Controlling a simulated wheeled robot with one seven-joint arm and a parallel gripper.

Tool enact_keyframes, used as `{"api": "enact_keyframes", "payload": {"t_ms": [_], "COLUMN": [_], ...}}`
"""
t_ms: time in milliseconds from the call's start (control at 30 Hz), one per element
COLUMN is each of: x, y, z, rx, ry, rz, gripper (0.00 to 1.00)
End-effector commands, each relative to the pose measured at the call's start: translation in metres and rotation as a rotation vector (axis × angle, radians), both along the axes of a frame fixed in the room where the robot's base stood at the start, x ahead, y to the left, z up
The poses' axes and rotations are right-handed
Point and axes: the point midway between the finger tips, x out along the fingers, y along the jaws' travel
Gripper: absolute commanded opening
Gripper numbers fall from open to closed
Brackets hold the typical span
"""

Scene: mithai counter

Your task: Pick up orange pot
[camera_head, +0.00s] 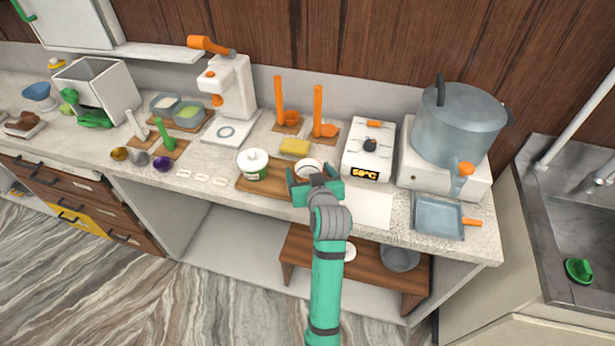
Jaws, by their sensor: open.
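No pot that is clearly orange shows. A small round pale vessel with a darker rim (308,166) is on the counter just beyond my gripper, partly hidden by it; I cannot tell whether it is the orange pot. My green gripper (311,177) is open over the front part of the counter, by the right end of a wooden board (266,186). I cannot tell whether it touches anything. A white pot with a lid and green marking (253,164) stands on that board. A large grey-blue lidded pot (458,125) with an orange tap stands at the right.
A yellow sponge (295,146) lies behind the board. A white box with a lit display (367,155) is right of my gripper. A blue-grey tray (438,217) with an orange handle lies near the front edge. Orange upright tools (318,108) stand at the back.

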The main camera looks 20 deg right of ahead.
Motion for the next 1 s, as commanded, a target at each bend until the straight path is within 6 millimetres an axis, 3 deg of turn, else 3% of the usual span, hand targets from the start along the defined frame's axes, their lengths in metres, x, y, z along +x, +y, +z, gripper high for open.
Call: {"api": "enact_keyframes", "payload": {"t_ms": [33,200,667,1000], "x": [0.000,0.000,0.001,-0.002], "y": [0.000,0.002,0.004,0.007], "z": [0.000,0.000,0.006,0.041], "rx": [0.000,0.000,0.000,-0.001], "ry": [0.000,0.000,-0.001,-0.002], "rz": [0.000,0.002,0.006,0.008], "gripper": [0.78,0.37,0.37,0.37]}}
